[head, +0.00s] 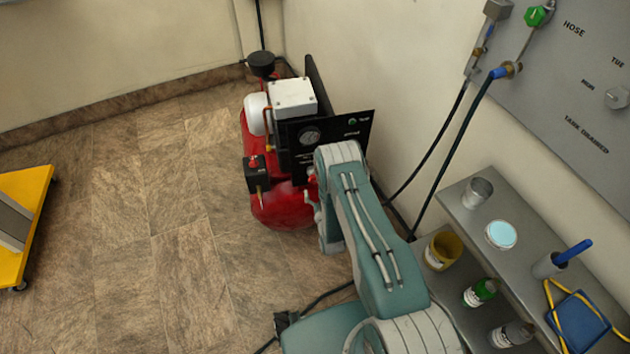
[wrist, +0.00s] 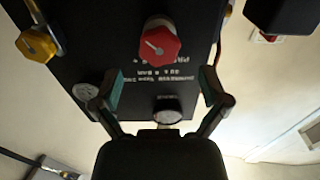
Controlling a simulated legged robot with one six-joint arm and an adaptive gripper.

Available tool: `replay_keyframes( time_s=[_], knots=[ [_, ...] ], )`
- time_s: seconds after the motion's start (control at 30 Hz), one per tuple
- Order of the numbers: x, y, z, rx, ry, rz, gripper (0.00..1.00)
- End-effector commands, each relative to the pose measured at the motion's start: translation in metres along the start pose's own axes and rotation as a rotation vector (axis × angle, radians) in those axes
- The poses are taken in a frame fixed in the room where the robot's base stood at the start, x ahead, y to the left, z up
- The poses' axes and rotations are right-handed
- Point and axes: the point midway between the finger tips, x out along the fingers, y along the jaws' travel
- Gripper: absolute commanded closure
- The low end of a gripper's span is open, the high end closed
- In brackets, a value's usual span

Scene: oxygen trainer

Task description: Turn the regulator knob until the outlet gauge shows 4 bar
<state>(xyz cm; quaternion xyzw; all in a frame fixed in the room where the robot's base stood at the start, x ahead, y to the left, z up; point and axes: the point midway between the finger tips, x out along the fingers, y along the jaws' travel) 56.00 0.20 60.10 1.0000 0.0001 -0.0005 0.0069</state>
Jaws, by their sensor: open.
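In the wrist view a red regulator knob (wrist: 160,42) with a pale pointer line sits on a black panel (wrist: 105,55), seen upside down. My gripper (wrist: 162,84) is open and empty; its two fingers are spread below the knob in the picture, and I see no contact. A round gauge (wrist: 168,110) shows between the fingers, and another gauge (wrist: 85,95) is at the left, partly covered by a finger. Neither reading is legible, and I cannot tell which is the outlet gauge. In the head view one gauge (head: 310,136) shows; my arm hides the gripper's fingers.
A yellow knob (wrist: 36,45) is left of the red one in the wrist view. The panel stands on a red compressor (head: 270,195) by the wall. A grey shelf (head: 465,222) with cans and bottles is at right. A yellow cart (head: 35,190) is at left; the floor between is clear.

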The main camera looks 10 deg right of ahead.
Motion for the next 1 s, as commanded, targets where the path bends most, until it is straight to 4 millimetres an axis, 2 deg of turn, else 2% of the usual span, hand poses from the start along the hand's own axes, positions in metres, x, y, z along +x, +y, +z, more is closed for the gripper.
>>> replay_keyframes(
  time_s=[0.03,0.2,0.4,1.0],
  knots=[
    [-0.012,0.0,0.001,0.0,-0.004,0.0,0.05],
    [-0.045,0.0,0.001,0.0,-0.004,0.0,0.05],
    [-0.064,-0.001,0.001,-0.001,-0.001,0.0,0.05],
    [-0.067,-0.001,0.001,-0.001,0.0,0.0,0.05]
  ],
)
